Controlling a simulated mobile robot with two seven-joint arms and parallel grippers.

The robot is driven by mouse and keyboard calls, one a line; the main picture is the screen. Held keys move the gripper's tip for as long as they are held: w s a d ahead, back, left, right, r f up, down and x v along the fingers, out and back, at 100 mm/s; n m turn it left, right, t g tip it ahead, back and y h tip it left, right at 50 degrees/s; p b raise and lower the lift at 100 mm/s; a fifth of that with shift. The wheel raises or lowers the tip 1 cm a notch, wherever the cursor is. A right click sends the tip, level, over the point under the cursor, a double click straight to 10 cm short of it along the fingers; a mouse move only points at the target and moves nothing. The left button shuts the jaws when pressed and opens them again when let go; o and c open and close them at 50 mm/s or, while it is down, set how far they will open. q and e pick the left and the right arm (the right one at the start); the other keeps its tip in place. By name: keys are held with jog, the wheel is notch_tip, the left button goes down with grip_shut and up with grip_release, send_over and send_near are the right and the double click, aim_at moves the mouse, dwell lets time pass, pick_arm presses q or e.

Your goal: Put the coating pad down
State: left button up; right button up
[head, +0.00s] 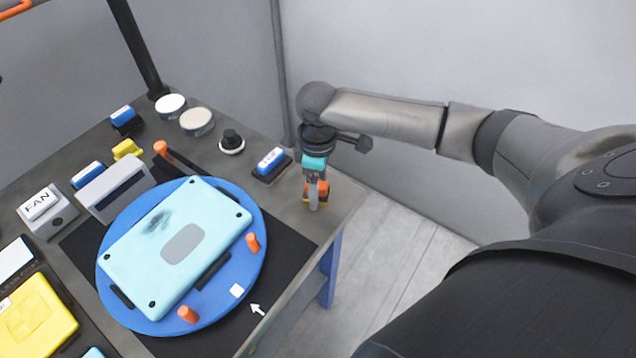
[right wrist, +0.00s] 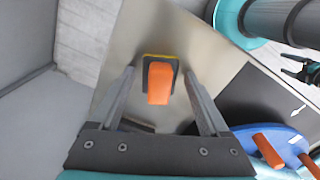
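The coating pad, with an orange handle on a dark and yellow base (head: 325,189), is at the right end of the grey table. In the right wrist view its orange handle (right wrist: 160,84) lies between my fingers. My right gripper (head: 316,195) is open around the pad, with a gap between the handle and each finger (right wrist: 160,88). The pad appears to rest on the tabletop; part of it is hidden behind the fingers in the head view.
A blue turntable (head: 257,215) carries a pale cyan panel (head: 205,215) with a dark smudge, beside orange pegs. A blue-handled block (head: 270,161), a black knob (head: 232,138) and two round jars (head: 196,121) stand behind. The table's right edge is close to the pad.

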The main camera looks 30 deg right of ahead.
jog(key=shift+o, duration=0.3)
jog(key=shift+r, duration=0.1)
notch_tip(320, 180, up, 12)
jog(key=p, duration=0.2)
dwell(0.5)
